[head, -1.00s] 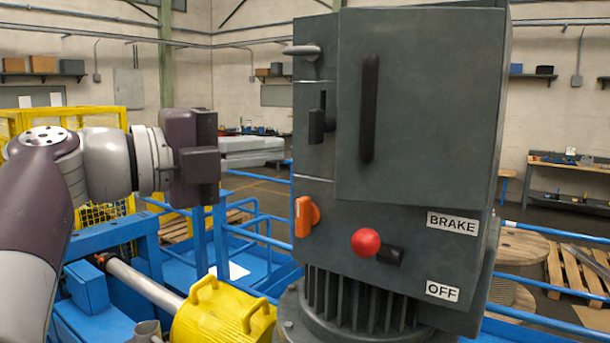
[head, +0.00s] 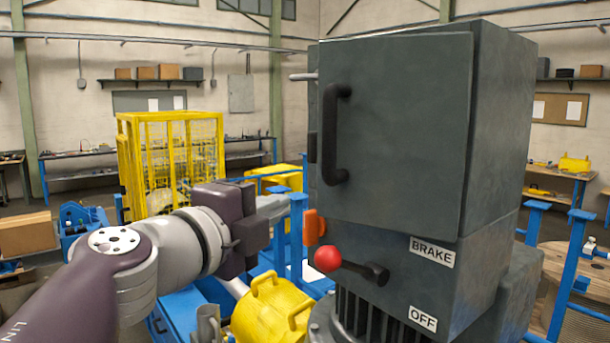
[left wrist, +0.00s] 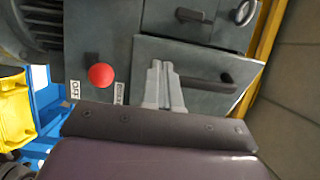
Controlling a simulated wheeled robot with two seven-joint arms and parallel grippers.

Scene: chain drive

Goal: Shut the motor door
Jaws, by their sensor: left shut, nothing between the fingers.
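The motor door (head: 405,130) is a dark grey panel with a black bar handle (head: 333,135) near its left edge, on the upper front of the grey motor housing (head: 385,295). It appears to stand out from the housing, somewhat ajar, and partly hides the controls at its left. In the left wrist view the door (left wrist: 195,60) looks tilted against the housing. My left gripper (head: 272,205) is shut and empty, left of the housing and below the door handle in the head view. Its fingertips (left wrist: 165,68) overlap the door in the left wrist view; contact cannot be told. My right gripper is out of view.
A red knob (head: 327,259) on a black lever and an orange switch (head: 314,227) stick out below the door. A yellow part with handles (head: 270,308) and blue rails lie below my left gripper. A yellow cage (head: 170,160) stands behind.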

